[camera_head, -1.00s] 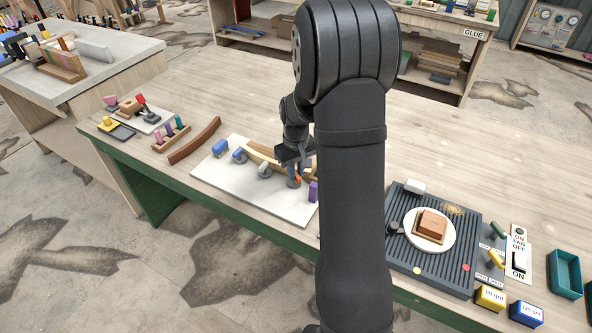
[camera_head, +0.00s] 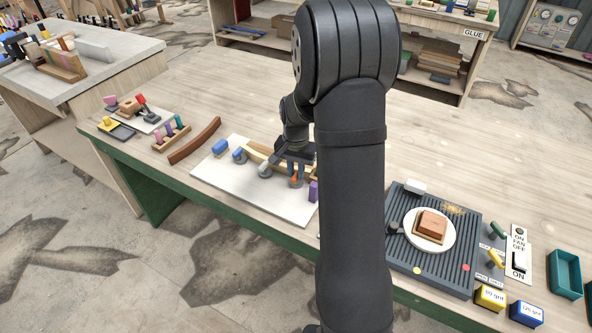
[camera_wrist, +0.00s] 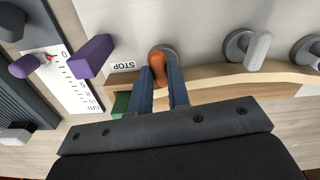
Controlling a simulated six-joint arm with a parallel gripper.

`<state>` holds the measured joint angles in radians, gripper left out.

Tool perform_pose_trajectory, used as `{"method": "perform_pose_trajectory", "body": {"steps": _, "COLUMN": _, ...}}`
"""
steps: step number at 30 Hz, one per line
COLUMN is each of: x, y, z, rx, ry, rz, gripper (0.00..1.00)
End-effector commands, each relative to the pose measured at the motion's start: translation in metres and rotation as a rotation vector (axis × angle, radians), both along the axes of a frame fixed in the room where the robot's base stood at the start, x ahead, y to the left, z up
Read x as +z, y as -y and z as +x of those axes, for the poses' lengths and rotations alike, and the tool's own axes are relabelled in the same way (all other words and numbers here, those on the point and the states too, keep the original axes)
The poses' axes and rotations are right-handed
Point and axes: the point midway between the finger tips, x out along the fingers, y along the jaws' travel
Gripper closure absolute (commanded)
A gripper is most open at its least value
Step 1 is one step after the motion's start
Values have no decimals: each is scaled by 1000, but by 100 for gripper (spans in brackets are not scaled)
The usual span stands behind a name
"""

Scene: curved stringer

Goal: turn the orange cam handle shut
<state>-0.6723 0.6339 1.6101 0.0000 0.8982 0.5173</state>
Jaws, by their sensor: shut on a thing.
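The orange cam handle (camera_wrist: 158,67) sits on a round grey base on the white board, beside the curved light-wood strip, in the wrist view. My gripper (camera_wrist: 160,78) is shut on it, one blue-grey finger on each side of the handle. In the head view the orange handle (camera_head: 296,182) shows small below my gripper (camera_head: 295,172), partly hidden by it. The handle points toward the strip in the wrist view, near the STOP label (camera_wrist: 124,65).
A grey-white cam handle (camera_wrist: 258,48) stands beside the orange one, with another further right. A purple block (camera_wrist: 94,56) and a scale strip (camera_wrist: 72,76) lie left.

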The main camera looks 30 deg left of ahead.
Motion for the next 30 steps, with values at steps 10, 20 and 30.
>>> {"method": "perform_pose_trajectory", "body": {"steps": 10, "x": 1, "y": -1, "z": 1, "rx": -144, "ry": 2, "rz": 2, "gripper": 100}}
{"method": "perform_pose_trajectory", "body": {"steps": 20, "x": 1, "y": -1, "z": 1, "rx": -172, "ry": 3, "rz": 2, "gripper": 100}}
{"method": "perform_pose_trajectory", "body": {"steps": 30, "x": 1, "y": -1, "z": 1, "rx": -171, "ry": 2, "rz": 2, "gripper": 75}}
